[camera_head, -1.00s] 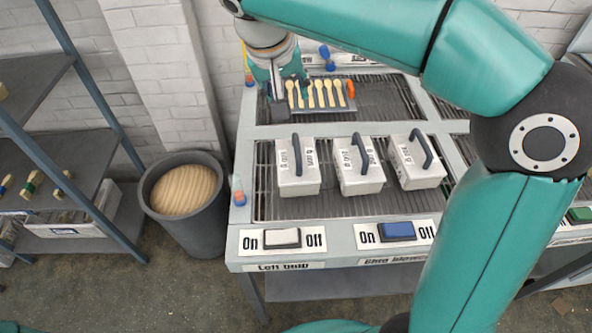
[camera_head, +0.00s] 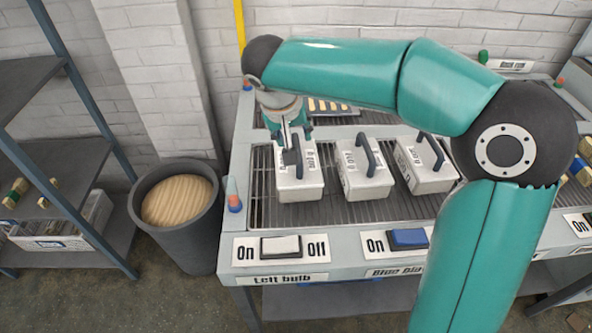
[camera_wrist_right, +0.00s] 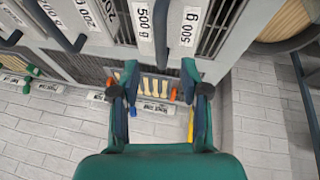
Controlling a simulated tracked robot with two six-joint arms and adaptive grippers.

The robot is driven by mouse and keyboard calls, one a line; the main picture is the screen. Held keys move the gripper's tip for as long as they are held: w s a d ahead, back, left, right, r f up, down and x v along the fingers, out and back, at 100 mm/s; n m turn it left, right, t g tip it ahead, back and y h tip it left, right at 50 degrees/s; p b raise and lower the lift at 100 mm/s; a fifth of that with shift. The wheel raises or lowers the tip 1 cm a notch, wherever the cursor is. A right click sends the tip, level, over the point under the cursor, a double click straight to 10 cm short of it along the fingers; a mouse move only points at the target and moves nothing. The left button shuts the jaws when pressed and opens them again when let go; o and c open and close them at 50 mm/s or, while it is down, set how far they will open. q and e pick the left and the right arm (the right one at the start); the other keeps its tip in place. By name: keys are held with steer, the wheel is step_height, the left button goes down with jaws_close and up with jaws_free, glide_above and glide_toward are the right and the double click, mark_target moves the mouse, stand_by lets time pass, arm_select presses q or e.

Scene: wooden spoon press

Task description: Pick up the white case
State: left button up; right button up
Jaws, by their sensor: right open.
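Three white cases with dark arched handles stand in a row on the grated table: the left case (camera_head: 299,186), the middle case (camera_head: 362,180) and the right case (camera_head: 424,169). My right gripper (camera_head: 291,150) is open, right at the left case's handle and partly hiding it. I cannot tell from the head view whether the fingers touch the handle. In the right wrist view, the left case (camera_wrist_right: 189,24) with its "500 g" labels shows at the top, beyond the open right gripper (camera_wrist_right: 160,92). My left gripper is not in view.
A tray of wooden spoons (camera_head: 325,104) lies behind the cases, partly hidden by my arm. A white switch (camera_head: 281,246) and a blue switch (camera_head: 408,238) sit on the table's front edge. A dark bin (camera_head: 185,240) and a shelf rack (camera_head: 62,228) stand to the left.

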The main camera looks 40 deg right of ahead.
steer(key=x, duration=0.7)
steer(key=shift+s+a+f, duration=0.2)
steer(key=shift+f, duration=0.05)
jaws_close()
steer(key=shift+r, duration=0.1)
